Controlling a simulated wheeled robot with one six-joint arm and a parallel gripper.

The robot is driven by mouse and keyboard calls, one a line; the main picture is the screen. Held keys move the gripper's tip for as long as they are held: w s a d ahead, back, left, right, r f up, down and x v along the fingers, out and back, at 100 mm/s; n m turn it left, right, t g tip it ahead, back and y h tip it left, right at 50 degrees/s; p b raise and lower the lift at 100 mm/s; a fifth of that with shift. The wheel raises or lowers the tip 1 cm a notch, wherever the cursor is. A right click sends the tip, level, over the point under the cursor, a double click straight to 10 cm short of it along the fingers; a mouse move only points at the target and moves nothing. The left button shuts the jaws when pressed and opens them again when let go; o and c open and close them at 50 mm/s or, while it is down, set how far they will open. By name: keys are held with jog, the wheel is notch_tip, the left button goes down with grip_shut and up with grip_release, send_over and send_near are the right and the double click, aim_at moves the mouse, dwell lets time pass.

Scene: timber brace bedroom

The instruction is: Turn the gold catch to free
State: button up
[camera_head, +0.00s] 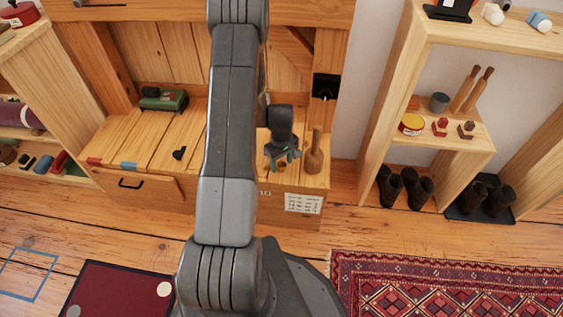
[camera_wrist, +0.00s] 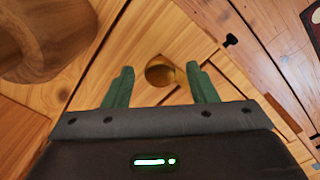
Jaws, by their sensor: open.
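The gold catch (camera_wrist: 160,71) shows in the wrist view as a round brassy piece on the pale wood, between the tips of my gripper. My gripper (camera_wrist: 158,70) is open, with one green finger on each side of the catch. I cannot tell whether either finger touches it. In the head view my gripper (camera_head: 283,160) points down over the right end of the wooden bench (camera_head: 222,191). There the catch is small and mostly hidden by the fingers, so its turn cannot be read.
A wooden mallet-like piece (camera_head: 314,155) stands close to the right of my gripper; it also looms in the wrist view (camera_wrist: 45,35). A small black piece (camera_head: 179,152) sits on the bench to the left. A white card (camera_head: 304,203) is on the bench front.

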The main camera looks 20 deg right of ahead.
jog(key=shift+c, duration=0.4)
jog(key=c, duration=0.9)
jog(key=shift+m, duration=0.3)
jog(key=m, duration=0.3)
jog(key=shift+m+b, duration=0.3)
jog(key=shift+b, duration=0.05)
jog(key=m, duration=0.4)
jog(key=shift+m+b, duration=0.3)
jog(key=m, duration=0.4)
jog(key=shift+m, duration=0.3)
jog(key=shift+m+b, duration=0.3)
jog(key=shift+m, duration=1.9)
